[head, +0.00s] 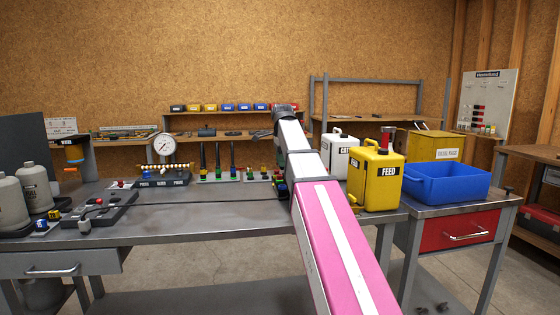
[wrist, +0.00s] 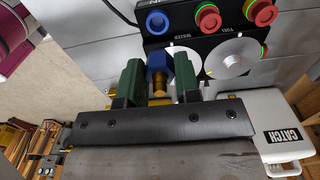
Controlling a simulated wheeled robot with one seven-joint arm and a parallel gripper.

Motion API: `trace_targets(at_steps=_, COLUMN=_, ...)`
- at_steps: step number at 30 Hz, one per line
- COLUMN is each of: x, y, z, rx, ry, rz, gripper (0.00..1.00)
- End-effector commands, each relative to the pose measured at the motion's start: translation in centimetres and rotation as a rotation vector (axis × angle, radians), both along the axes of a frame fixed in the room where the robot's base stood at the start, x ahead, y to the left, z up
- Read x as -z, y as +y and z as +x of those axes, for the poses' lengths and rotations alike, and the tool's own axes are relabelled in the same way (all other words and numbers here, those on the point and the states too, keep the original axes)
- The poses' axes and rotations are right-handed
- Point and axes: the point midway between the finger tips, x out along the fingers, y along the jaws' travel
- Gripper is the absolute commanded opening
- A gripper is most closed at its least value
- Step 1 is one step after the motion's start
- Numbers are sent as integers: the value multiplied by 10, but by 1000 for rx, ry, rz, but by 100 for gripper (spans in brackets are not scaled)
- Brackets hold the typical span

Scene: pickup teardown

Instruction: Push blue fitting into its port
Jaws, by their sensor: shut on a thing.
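In the wrist view my gripper (wrist: 158,76) has two dark green fingers closed on the sides of a blue fitting (wrist: 158,64). The fitting has a hexagonal blue body, and brass shows below it. It is held in front of a dark panel (wrist: 190,38) with white discs marked WATER and FUEL. The fitting overlaps the edge of the left disc (wrist: 182,60). I cannot tell whether it touches a port; no port opening shows clearly behind it. In the head view my arm hides most of the gripper and the fitting.
On the panel sit a blue round part (wrist: 157,22) and red knobs (wrist: 208,18). A white CATCH can (head: 340,156) stands close to the right of my gripper. Beyond it are a yellow FEED can (head: 376,178) and a blue bin (head: 446,182).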

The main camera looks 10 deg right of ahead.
Motion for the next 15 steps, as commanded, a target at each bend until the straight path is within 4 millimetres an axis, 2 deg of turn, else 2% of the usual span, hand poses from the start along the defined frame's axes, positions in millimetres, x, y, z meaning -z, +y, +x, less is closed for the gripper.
trace_targets(at_steps=8, x=9, y=0, z=-4, rx=0, ry=1, rz=0, gripper=0)
trace_targets(at_steps=15, x=32, y=0, z=-4, rx=0, ry=1, rz=0, gripper=0)
